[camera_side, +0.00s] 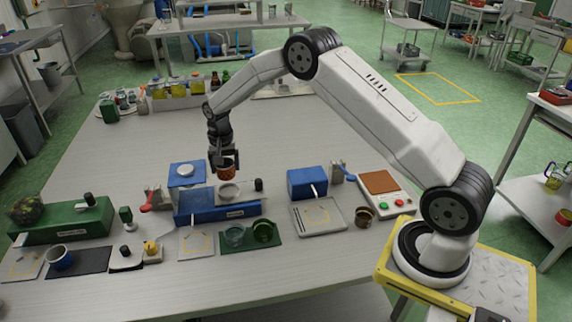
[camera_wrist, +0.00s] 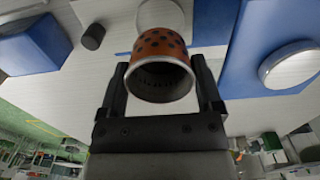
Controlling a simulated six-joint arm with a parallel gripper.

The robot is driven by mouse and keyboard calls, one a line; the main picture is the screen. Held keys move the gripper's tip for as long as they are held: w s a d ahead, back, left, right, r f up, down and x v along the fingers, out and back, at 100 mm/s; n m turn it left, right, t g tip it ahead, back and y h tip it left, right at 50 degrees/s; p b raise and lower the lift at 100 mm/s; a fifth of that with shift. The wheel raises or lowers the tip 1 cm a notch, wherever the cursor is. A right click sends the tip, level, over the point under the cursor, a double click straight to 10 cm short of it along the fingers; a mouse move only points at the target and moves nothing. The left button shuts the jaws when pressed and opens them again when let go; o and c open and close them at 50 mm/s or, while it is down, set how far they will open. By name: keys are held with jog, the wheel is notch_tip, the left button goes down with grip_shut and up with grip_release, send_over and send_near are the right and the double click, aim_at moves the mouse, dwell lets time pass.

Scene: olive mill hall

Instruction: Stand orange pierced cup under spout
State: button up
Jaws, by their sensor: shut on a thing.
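The orange pierced cup (camera_side: 226,173) is held between the two fingers of my gripper (camera_side: 223,158), above the long blue machine (camera_side: 205,208). In the wrist view my gripper (camera_wrist: 160,88) is shut around the cup (camera_wrist: 160,48), one dark finger on each side. The cup has dark holes, a pale metal rim and an open mouth turned toward the camera. A second blue machine (camera_side: 307,182) has a small pale spout-like piece (camera_side: 313,190) at its front, over a grey tray (camera_side: 335,222) with a yellow outline. I cannot tell which spout the task names.
A silver round dish (camera_side: 229,190) is just below the cup. A blue block with a silver disc (camera_side: 186,170) stands left of it. A control box (camera_side: 386,190) stands right. The table's back middle is clear.

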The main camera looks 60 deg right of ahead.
jog(key=shift+r, duration=0.7)
notch_tip(320, 180, up, 4)
jog(key=shift+d+f, duration=0.1)
jog(key=s+d, duration=0.4)
jog(key=s, duration=1)
jog(key=s+d, duration=0.4)
jog(key=s, duration=0.9)
notch_tip(320, 180, down, 11)
jog(key=shift+d, duration=0.15)
jog(key=shift+w, duration=0.1)
jog(key=shift+f, duration=2.85)
jog(key=shift+w+d, duration=1.05)
